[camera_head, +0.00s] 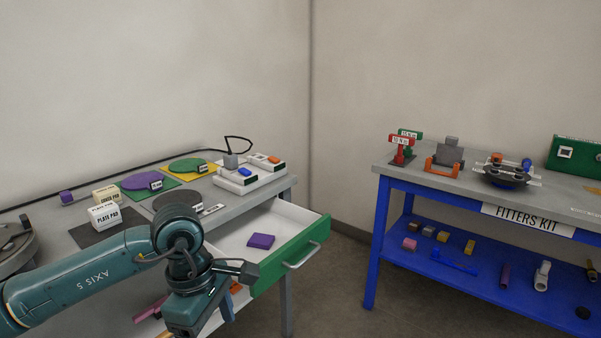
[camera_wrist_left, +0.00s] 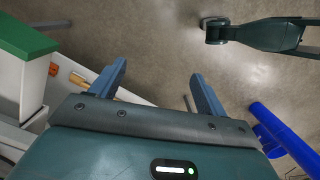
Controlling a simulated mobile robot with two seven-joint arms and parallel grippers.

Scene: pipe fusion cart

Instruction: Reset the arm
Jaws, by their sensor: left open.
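My left arm (camera_head: 90,289), dark teal, reaches in from the left over the front of the grey workbench, beside the open drawer. Its gripper (camera_head: 222,308) hangs low near the drawer's front corner, partly cut off by the lower edge of the head view. In the left wrist view the gripper (camera_wrist_left: 160,82) has its two blue-grey fingers wide apart, with nothing between them but floor beyond. My right gripper is in neither view.
The open drawer (camera_head: 290,245) has a green front and holds a purple block (camera_head: 261,241). A blue table (camera_head: 474,180) stands right; floor lies between.

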